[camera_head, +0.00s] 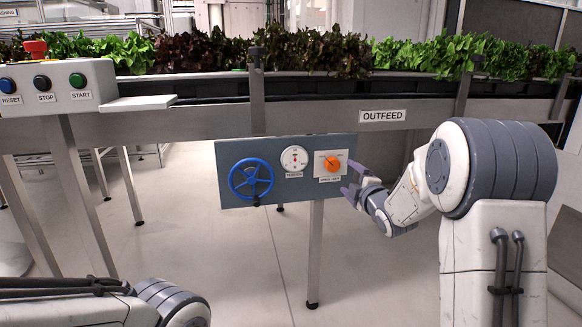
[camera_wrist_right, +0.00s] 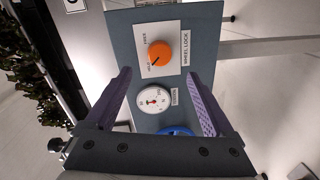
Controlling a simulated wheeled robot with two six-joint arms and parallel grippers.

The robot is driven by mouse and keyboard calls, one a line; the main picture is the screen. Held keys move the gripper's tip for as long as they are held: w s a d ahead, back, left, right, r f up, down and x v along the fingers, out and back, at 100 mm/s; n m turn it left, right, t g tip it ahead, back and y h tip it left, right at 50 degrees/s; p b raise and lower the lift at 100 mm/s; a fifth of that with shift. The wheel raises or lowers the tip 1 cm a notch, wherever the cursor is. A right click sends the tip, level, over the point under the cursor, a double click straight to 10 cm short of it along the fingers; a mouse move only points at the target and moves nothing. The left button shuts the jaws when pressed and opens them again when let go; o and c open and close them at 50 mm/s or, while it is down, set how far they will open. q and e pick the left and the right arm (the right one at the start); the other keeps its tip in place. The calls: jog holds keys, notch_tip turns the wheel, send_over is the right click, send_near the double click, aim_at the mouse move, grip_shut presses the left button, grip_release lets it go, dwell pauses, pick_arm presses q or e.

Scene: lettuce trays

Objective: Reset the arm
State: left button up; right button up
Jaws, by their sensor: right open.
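My right gripper (camera_head: 352,182) is open and empty. It is in front of the right end of a grey-blue panel (camera_head: 225,160), near an orange knob (camera_head: 332,163). In the right wrist view, my right gripper's purple fingers (camera_wrist_right: 163,105) stand wide apart, with the panel (camera_wrist_right: 118,38) beyond them. The orange knob (camera_wrist_right: 159,54), on a plate labelled WHEEL LOCK, shows beyond the fingertips, apart from them. A white dial (camera_wrist_right: 153,100) shows between the fingers. My left arm shows at the lower left of the head view, but its gripper is out of view.
A blue handwheel (camera_head: 250,179) is on the panel's left part, beside the dial (camera_head: 294,159). A control box (camera_head: 60,95) with RESET, STOP and START buttons stands at the left. The OUTFEED conveyor (camera_head: 200,122) carries lettuce behind. The floor below the panel is mostly clear, apart from support legs.

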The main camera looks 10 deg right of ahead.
aim_at(335, 166)
jog(key=w, duration=0.3)
jog(key=w+b, duration=0.1)
jog(key=w, duration=0.2)
jog(key=w+b, duration=0.1)
jog(key=w, duration=0.2)
jog(key=shift+a+f, duration=0.15)
jog(key=shift+f, duration=0.25)
jog(key=shift+w, duration=0.75)
